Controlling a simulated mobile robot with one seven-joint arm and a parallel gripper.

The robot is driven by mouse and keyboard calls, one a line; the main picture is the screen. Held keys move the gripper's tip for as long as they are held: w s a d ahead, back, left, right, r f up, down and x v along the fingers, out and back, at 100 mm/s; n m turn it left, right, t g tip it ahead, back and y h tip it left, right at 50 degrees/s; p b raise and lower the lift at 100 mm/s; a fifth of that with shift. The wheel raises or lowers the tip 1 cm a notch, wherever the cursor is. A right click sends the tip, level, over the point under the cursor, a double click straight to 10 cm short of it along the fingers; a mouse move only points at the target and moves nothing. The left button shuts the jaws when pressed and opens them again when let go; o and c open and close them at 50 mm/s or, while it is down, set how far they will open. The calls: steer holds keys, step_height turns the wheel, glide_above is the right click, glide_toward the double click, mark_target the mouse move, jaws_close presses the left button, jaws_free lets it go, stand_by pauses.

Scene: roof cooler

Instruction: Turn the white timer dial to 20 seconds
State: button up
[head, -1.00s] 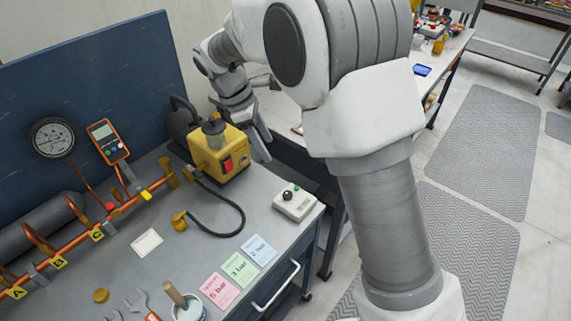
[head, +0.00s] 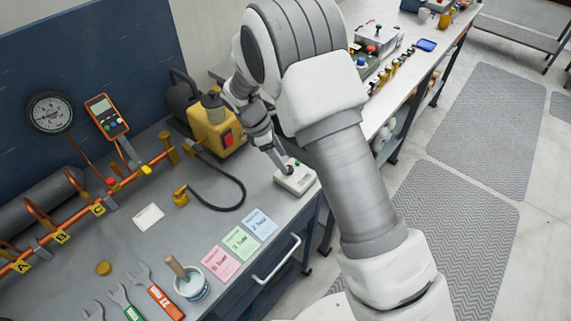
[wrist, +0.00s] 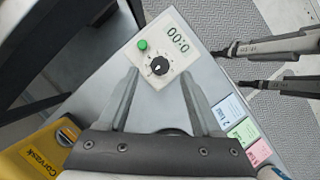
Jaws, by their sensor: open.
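The white timer box (head: 297,178) sits on the grey bench near its right front corner. In the wrist view the timer (wrist: 177,47) shows a green display reading 0:00, a green button (wrist: 142,45) and a black dial knob (wrist: 159,66) with a white pointer line. My gripper (wrist: 160,88) is open and empty, its two fingers spread on either side of the view, with the knob between and just beyond the fingertips. In the head view my gripper (head: 281,165) is just above the left part of the timer and hides its dial.
A yellow pump (head: 215,132) with a black hose stands left of the timer. Pink, green and blue cards (head: 240,241) lie in front of it. A drawer handle (head: 277,260) sticks out at the bench front. A second bench is behind my arm.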

steer(key=shift+x, duration=1.75)
jaws_close()
